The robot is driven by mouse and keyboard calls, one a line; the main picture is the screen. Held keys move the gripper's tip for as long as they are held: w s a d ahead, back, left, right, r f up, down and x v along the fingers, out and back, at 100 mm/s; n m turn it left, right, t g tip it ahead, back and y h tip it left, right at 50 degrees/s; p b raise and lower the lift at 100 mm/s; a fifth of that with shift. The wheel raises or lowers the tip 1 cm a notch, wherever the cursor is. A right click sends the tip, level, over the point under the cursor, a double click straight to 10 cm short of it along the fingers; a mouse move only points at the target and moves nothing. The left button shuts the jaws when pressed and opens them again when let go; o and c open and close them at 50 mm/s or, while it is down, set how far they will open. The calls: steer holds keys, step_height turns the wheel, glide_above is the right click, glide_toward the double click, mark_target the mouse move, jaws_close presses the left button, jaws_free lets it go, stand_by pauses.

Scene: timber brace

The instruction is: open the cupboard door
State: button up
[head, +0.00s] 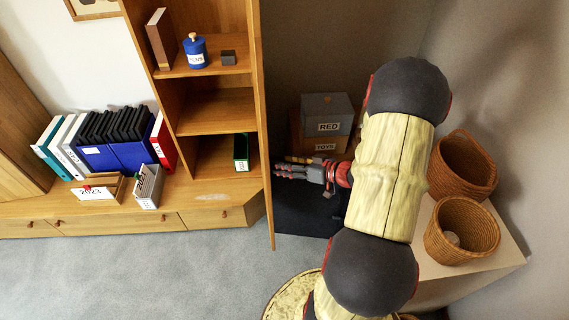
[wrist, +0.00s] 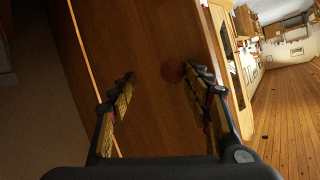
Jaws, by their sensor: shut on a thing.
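The cupboard door (head: 264,150) shows in the head view as a tall, narrow wooden panel, nearly edge-on, at the right side of the open shelves. The cupboard's inside (head: 215,112) is in sight to its left. My gripper (head: 278,170) is just right of the door, level with its lower half. In the wrist view the brown door face (wrist: 150,110) fills the middle, and a round wooden knob (wrist: 172,72) sits between my fingertips (wrist: 160,74), close to the right one. My gripper is shut on the knob, though the exact contact is hard to see.
The shelves hold a brown book (head: 160,38), a blue jar (head: 195,50) and a green box (head: 241,152). Binders stand on the low cabinet (head: 120,212) at left. Carpet (head: 150,270) in front is clear.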

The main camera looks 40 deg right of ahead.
steer(key=v, duration=1.1)
steer(key=shift+s, duration=0.25)
steer(key=shift+r, duration=0.15)
